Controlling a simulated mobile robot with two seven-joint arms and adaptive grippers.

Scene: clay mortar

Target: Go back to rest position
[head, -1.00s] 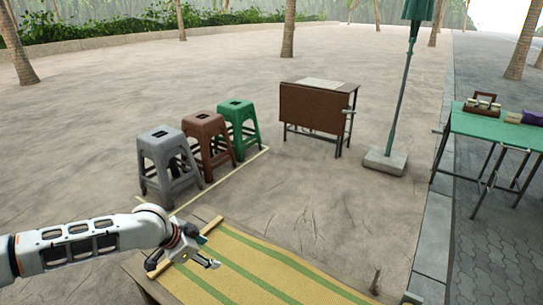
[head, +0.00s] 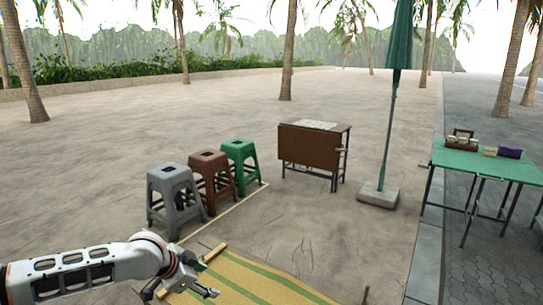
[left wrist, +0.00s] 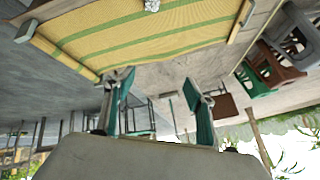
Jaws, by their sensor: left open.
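My left arm comes in from the lower left of the head view. Its gripper (head: 180,293) is at the bottom edge, over the near left end of a yellow mat with green stripes (head: 250,285). In the left wrist view, the two teal-padded fingers (left wrist: 157,85) stand apart with nothing between them. The mat (left wrist: 130,38) fills the top of that view, with wooden bars at its ends. A small silvery thing (left wrist: 152,5) is cut off by the top edge; I cannot tell what it is. My right gripper is not in view.
Grey (head: 174,200), brown (head: 212,180) and green (head: 240,163) stools stand in a row beyond the mat. Behind are a folding brown table (head: 310,150) and a closed green umbrella (head: 398,40). A green table (head: 480,163) stands right. Sandy ground is open between them.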

